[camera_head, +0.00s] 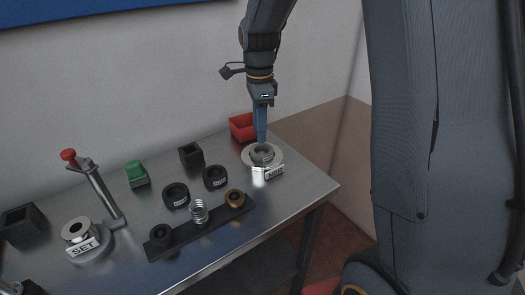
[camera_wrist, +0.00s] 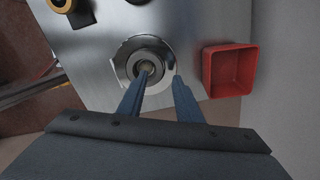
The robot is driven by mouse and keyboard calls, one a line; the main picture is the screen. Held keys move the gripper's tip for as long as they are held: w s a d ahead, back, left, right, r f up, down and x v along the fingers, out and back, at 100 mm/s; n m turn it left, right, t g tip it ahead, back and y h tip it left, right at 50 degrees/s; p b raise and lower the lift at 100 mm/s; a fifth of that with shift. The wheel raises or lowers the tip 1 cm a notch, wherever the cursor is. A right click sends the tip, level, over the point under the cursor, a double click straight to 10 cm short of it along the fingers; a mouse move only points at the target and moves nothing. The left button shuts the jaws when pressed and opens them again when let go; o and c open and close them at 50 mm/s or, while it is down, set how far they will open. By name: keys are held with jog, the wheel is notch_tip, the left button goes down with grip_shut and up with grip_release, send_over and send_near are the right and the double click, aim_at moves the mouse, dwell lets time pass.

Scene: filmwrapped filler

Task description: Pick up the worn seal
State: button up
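My gripper (camera_head: 262,139) points down over a round metal fixture (camera_head: 248,161) at the right end of the table. In the wrist view its two blue fingers (camera_wrist: 160,77) are apart, with nothing held between them. They reach toward the near side of the fixture (camera_wrist: 122,63). A grey ring (camera_head: 263,153) sits in the fixture's middle, with a small yellowish centre in the wrist view. I cannot tell whether this ring is the worn seal. A white label (camera_head: 274,172) is on the fixture's front, too small to read surely. I cannot tell if the fingertips touch anything.
A red open bin (camera_head: 242,127) stands close behind the fixture; it also shows in the wrist view (camera_wrist: 229,70). A dark strip (camera_head: 180,236) holds black and bronze rings and a spring. Two black rings, a green-topped block, and a red-knobbed lever press (camera_head: 100,190) stand farther left.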

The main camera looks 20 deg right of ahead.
jog(key=shift+s+f+p, duration=0.1)
jog(key=shift+f+p, duration=0.4)
jog(key=shift+f, duration=1.5)
grip_shut()
jog(key=shift+r, duration=0.15)
